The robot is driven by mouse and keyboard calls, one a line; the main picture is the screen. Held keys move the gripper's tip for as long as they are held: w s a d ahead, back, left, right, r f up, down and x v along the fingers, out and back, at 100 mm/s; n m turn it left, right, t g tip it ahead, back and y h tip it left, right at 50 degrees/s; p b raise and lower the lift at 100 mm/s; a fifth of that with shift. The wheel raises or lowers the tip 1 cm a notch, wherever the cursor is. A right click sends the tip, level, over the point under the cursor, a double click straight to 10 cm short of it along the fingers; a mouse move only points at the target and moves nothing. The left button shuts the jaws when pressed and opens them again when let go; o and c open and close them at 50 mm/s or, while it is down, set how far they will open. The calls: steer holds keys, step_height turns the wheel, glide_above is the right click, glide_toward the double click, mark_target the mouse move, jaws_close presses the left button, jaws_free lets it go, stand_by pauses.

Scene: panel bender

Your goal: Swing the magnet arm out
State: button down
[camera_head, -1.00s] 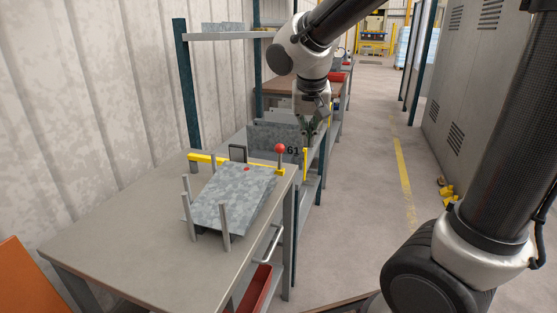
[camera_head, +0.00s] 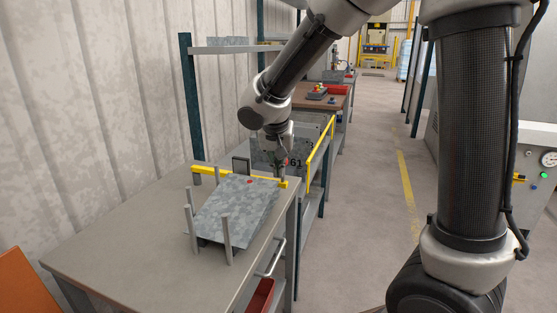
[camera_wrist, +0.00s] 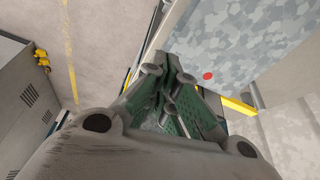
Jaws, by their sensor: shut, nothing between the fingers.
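The yellow magnet arm (camera_head: 220,174) lies across the back of a grey sheet stack (camera_head: 236,212) on the bench; part of it also shows in the wrist view (camera_wrist: 238,105). A red ball knob (camera_head: 286,162) at its right end is mostly hidden behind my gripper. My gripper (camera_head: 279,167) points down at this end of the arm, at or very near the knob; I cannot tell whether they touch. Its fingers are together and hold nothing. In the wrist view the green-padded fingers hide the knob.
Upright grey posts (camera_head: 227,240) stand around the stack, and a small dark frame (camera_head: 241,164) stands behind the yellow arm. The bench top (camera_head: 120,240) is clear at the front left. A yellow rail (camera_head: 321,150) runs beyond the bench. The aisle (camera_head: 375,200) to the right is free.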

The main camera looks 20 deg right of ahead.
steer(key=w+d+f, duration=0.2)
steer(key=w+f, duration=0.3)
steer(key=shift+w+d, duration=0.15)
steer(key=shift+w, duration=0.2)
steer(key=shift+f, duration=0.1)
